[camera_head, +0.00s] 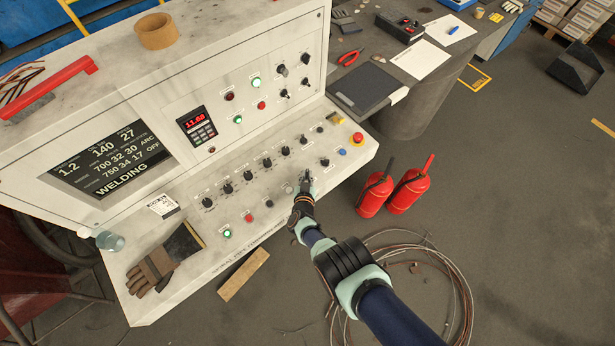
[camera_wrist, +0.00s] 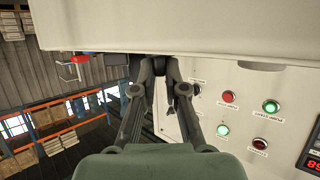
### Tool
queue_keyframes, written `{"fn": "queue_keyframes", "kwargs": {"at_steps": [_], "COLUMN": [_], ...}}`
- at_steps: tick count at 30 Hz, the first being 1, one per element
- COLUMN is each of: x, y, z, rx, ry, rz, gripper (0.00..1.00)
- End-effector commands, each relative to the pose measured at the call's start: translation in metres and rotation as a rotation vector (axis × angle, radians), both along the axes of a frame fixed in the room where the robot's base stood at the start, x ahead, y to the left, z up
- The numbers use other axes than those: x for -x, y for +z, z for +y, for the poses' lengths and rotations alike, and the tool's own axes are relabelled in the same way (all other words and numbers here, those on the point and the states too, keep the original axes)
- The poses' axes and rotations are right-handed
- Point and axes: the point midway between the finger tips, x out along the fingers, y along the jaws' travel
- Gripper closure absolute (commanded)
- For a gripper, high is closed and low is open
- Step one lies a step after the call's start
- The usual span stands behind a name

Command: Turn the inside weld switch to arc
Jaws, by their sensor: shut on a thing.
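The white control console (camera_head: 345,155) carries rows of black knobs and coloured buttons. My gripper (camera_head: 306,178) is at the right part of its lower sloping panel, reaching in from the front. The gripper is shut on a small switch there, which the fingers mostly hide; its label and setting cannot be read. In the wrist view the two fingers (camera_wrist: 160,66) converge against the white panel, and what is between the tips is dark and hard to make out. The console display (camera_head: 112,158) reads "WELDING" at the bottom and "ARC OFF" at its right.
Black knobs (camera_head: 247,175) line the panel left of my gripper, and a red emergency button (camera_head: 357,138) sits to its right. Gloves (camera_head: 160,264) lie at the panel's left. Two red extinguishers (camera_head: 374,194) and coiled wire (camera_head: 457,290) are on the floor beside the console.

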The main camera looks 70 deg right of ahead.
Motion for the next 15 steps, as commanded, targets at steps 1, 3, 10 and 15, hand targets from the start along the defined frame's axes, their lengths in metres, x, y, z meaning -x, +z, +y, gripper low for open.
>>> {"fn": "queue_keyframes", "kwargs": {"at_steps": [1, 3, 10, 15], "x": [-0.0022, -0.0022, -0.0017, -0.0013], "y": [0.0005, 0.001, 0.0017, 0.002], "z": [-0.0003, -0.0002, 0.0007, 0.0006], "rx": [0.005, 0.004, 0.002, 0.002], "ry": [-0.013, -0.031, -0.058, -0.061], "rz": [-0.002, -0.001, 0.002, 0.002], "gripper": [1.0, 1.0, 1.0, 1.0]}}
